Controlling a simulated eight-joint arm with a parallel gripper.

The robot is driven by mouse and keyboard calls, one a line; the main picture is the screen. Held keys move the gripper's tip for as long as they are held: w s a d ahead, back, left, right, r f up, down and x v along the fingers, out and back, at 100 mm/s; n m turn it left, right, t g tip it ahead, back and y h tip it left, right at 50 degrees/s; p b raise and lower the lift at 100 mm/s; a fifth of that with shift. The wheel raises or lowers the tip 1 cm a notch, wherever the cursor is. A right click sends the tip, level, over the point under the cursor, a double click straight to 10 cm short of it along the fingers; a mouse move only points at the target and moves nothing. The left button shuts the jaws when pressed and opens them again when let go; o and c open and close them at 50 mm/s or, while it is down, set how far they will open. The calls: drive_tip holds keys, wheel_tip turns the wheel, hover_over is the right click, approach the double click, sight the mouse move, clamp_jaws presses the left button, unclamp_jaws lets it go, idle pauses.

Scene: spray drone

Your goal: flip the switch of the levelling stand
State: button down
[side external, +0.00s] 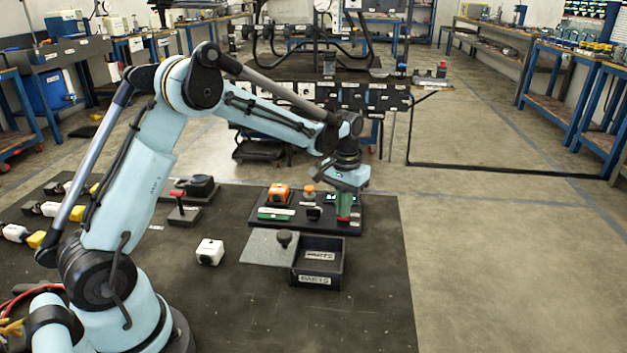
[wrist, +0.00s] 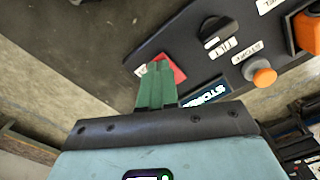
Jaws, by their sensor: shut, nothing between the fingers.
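A black control panel (side external: 320,222) stands on the dark table; I take it for the levelling stand, though I read no such name. My gripper (side external: 344,212) points down over its right end, with the green fingers shut and empty. In the wrist view the closed fingertips (wrist: 155,70) are right beside a red part (wrist: 175,68), likely the switch, with a white label patch at its left. The fingers partly cover it, and I cannot tell whether they touch it. A lit display (wrist: 205,93) is next to it.
The panel also carries an orange block (side external: 279,193), an orange button (wrist: 263,76) and a black knob (wrist: 218,30). In front is an open black bin (side external: 317,268) with a grey plate.

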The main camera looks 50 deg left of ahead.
drive_tip(key=shift+f, duration=0.3)
drive_tip(key=shift+r, duration=3.55)
drive_tip(key=s+d+r+m+t, duration=0.1)
drive_tip(key=s+d+r+t, duration=0.25)
drive_tip(key=s+r, duration=0.4)
drive_tip(key=s+d+f+m+t, duration=0.1)
drive_tip(key=s+f+t, duration=0.1)
drive_tip(key=s, duration=0.3)
drive_tip(key=s+d+f+m+t, duration=0.1)
drive_tip(key=s+d, duration=0.1)
drive_tip(key=s, duration=0.4)
drive_tip(key=shift+d+f+t, duration=0.25)
drive_tip(key=shift+f+t, duration=0.1)
drive_tip(key=shift+w, duration=0.1)
